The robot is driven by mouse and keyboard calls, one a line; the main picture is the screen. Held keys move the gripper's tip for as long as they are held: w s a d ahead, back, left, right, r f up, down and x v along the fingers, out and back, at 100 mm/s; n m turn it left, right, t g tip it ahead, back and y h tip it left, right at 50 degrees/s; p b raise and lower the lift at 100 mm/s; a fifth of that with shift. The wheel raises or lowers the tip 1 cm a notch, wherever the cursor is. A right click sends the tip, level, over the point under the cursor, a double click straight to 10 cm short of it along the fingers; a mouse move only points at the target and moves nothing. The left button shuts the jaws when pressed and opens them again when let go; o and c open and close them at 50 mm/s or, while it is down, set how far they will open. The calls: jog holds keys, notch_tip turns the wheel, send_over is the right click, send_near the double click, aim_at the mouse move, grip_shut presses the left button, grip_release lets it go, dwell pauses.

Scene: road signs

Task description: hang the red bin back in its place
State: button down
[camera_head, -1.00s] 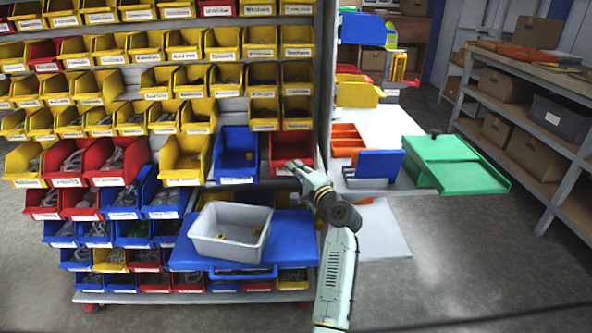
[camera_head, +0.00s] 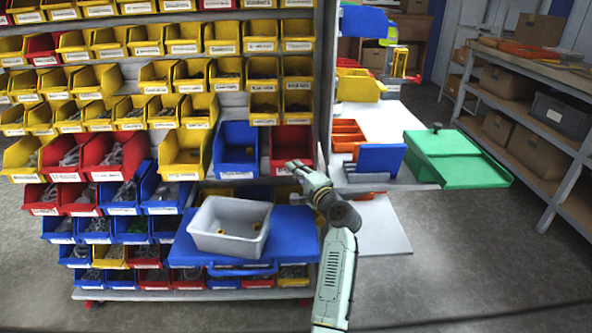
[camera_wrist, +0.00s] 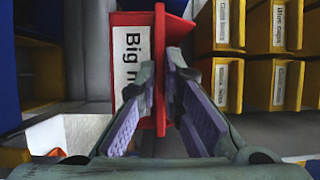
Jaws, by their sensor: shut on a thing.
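The red bin (camera_head: 290,142) is at the right end of the rack, beside a blue bin (camera_head: 236,150), in the head view. My gripper (camera_head: 298,166) is at its front lower edge, shut on it. In the wrist view the gripper (camera_wrist: 163,78) has its two purple-padded fingers on either side of a thin wall of the red bin (camera_wrist: 160,45). A white label with "Big n…" shows on the bin, partly covered by a finger. The back of the bin is hidden, so I cannot tell whether it is hooked on the rack.
Yellow bins (camera_head: 183,152) fill the rack to the left and above.

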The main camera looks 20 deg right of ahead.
dwell(0.3)
jog(key=c, duration=1.7)
grip_release()
jog(key=shift+o, duration=0.2)
